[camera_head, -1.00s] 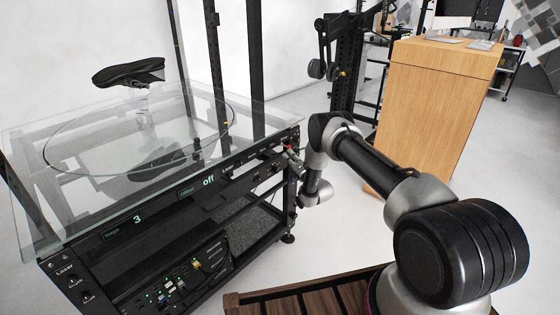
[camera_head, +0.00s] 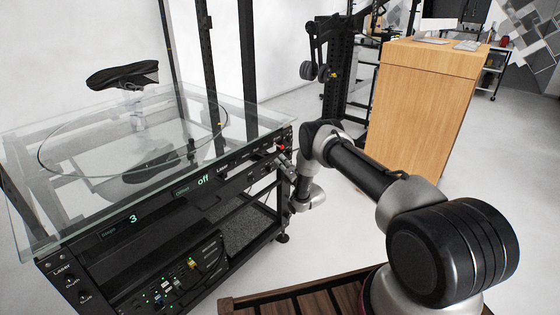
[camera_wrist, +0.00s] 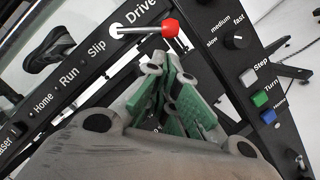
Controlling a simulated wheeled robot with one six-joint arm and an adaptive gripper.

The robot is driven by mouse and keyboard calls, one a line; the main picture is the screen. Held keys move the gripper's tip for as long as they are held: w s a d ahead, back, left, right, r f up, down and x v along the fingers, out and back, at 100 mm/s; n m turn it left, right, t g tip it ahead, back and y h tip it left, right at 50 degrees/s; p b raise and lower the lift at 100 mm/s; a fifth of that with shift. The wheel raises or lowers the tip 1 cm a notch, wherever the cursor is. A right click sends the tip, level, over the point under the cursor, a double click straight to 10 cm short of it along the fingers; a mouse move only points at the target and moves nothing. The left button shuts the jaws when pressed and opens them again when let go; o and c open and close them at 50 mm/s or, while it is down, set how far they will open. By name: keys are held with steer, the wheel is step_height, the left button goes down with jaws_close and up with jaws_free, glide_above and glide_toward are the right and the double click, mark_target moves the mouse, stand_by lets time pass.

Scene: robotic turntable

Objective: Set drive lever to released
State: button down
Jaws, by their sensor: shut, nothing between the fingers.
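The drive lever (camera_wrist: 140,30) is a thin metal rod with a red knob (camera_wrist: 172,27) at its right end, below the word "Drive" in the wrist view. Its pivot is at the left, near the word "Slip". In the head view the red knob (camera_head: 282,147) is small at the right end of the turntable's front panel. My gripper (camera_wrist: 168,62) has green-padded fingers that are shut and empty. Its tips are just below the rod and knob in the wrist view; I cannot tell whether they touch. In the head view my gripper (camera_head: 284,160) is at the panel, partly hidden by its small size.
The panel also carries a speed knob (camera_wrist: 236,40), a green Turn button (camera_wrist: 261,99) and a blue button (camera_wrist: 268,117). A glass turntable top (camera_head: 70,190) holds a dark shoe (camera_head: 124,75). A wooden desk (camera_head: 420,110) stands behind my arm, with open floor between.

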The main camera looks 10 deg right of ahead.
steer(key=v, duration=1)
steer(key=shift+s+a+f, duration=0.2)
steer(key=shift+s, duration=0.2)
